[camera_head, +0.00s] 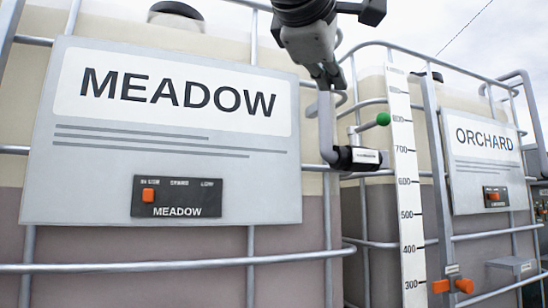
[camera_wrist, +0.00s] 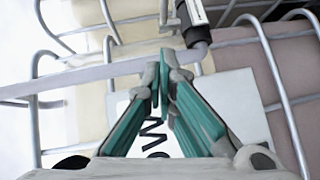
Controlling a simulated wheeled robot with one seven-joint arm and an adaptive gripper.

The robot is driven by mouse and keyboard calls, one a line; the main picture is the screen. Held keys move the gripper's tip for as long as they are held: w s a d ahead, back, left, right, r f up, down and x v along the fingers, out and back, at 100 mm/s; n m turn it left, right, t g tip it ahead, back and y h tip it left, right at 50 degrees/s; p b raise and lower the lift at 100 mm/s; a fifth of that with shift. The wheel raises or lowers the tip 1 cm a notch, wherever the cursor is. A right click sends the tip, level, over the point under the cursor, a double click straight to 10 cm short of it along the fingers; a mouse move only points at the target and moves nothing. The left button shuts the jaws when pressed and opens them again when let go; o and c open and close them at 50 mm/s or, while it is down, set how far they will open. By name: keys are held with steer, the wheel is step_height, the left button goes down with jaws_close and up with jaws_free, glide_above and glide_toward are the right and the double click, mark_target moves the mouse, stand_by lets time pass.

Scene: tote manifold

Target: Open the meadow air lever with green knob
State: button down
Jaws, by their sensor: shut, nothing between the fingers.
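The green knob (camera_head: 383,118) is at the right end of a short grey lever (camera_head: 366,126). The lever sits just above a black valve body (camera_head: 357,158) with a white label, on a bent grey pipe (camera_head: 326,125) at the right edge of the MEADOW tote. My gripper (camera_head: 330,82) points down above and left of the knob, apart from it. In the wrist view my teal fingers (camera_wrist: 164,62) are together and empty, beside the grey pipe end (camera_wrist: 200,45). The dark valve body (camera_wrist: 193,12) shows at the top there; I cannot make out the green knob.
The MEADOW sign (camera_head: 160,130) has an orange switch (camera_head: 148,195). A white measuring scale (camera_head: 405,190) stands right of the knob. The ORCHARD tote's sign (camera_head: 487,155) is farther right, with orange handles (camera_head: 464,286) below. Metal cage bars (camera_head: 190,264) surround the totes.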

steer(key=b, duration=0.1)
glide_toward(367, 126)
steer(key=w+a+r, duration=0.1)
steer(key=w+a, duration=0.1)
steer(key=w, duration=0.3)
steer(key=d, duration=0.2)
steer(key=w+d, duration=0.1)
steer(key=shift+d+f+b, duration=0.25)
steer(key=shift+f+b, duration=0.05)
steer(key=shift+b, duration=0.05)
